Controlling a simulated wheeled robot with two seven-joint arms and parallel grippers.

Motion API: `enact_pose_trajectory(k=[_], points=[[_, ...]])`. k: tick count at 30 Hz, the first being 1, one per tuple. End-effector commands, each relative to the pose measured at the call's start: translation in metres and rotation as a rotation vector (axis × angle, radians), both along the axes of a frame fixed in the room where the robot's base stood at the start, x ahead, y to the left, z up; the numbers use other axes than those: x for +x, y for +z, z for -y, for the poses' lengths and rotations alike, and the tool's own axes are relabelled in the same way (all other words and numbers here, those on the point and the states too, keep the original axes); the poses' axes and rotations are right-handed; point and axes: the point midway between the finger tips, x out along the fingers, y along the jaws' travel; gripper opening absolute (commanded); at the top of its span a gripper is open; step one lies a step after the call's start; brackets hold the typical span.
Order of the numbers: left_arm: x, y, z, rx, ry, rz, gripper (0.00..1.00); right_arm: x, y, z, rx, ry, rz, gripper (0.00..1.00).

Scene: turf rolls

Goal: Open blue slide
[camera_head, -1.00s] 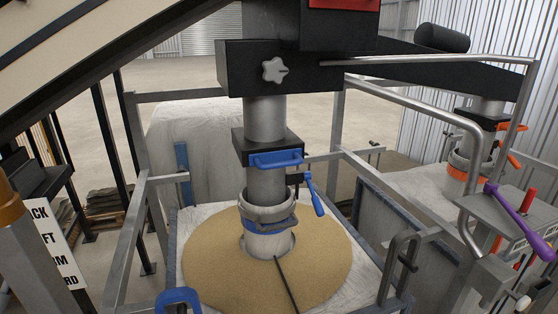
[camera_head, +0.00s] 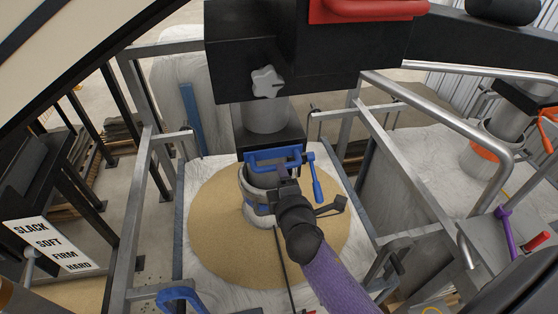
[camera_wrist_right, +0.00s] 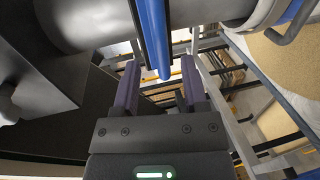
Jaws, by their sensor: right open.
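The blue slide (camera_head: 272,159) is a blue handle on the front of a black block around the grey vertical pipe. My right gripper (camera_head: 285,170) reaches up from below in the head view, its tip in front of the blue handle and covering part of it. In the right wrist view the gripper (camera_wrist_right: 160,84) is open. The blue bar (camera_wrist_right: 155,38) shows between and just beyond its purple fingers; I cannot tell whether they touch it. My left gripper is in no view.
A blue clamp lever (camera_head: 316,180) hangs just right of the handle. A black box (camera_head: 250,60) with a white star knob (camera_head: 267,82) is above. A bag of tan grain (camera_head: 220,240) lies below, inside a grey metal frame (camera_head: 150,190). A bent pipe rail (camera_head: 440,115) is at right.

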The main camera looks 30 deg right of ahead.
Motion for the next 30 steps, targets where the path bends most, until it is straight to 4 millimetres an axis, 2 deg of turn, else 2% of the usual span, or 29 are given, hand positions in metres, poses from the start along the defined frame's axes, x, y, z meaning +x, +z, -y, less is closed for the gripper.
enact_pose_trajectory(k=[3, 7, 17, 25, 30], points=[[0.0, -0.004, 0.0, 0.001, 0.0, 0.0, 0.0, 0.023, -0.005, 0.006, -0.001, -0.001, 0.001, 0.56], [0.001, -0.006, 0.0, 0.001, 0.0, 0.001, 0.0, 0.039, -0.009, 0.01, 0.001, 0.001, 0.0, 0.56], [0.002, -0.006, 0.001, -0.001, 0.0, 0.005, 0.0, 0.045, -0.01, 0.011, 0.004, 0.0, -0.001, 0.56], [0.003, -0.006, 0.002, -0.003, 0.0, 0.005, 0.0, 0.045, -0.01, 0.011, 0.004, 0.0, -0.001, 0.01], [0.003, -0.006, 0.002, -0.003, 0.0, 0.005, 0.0, 0.044, -0.01, 0.011, 0.004, 0.0, -0.001, 0.0]])
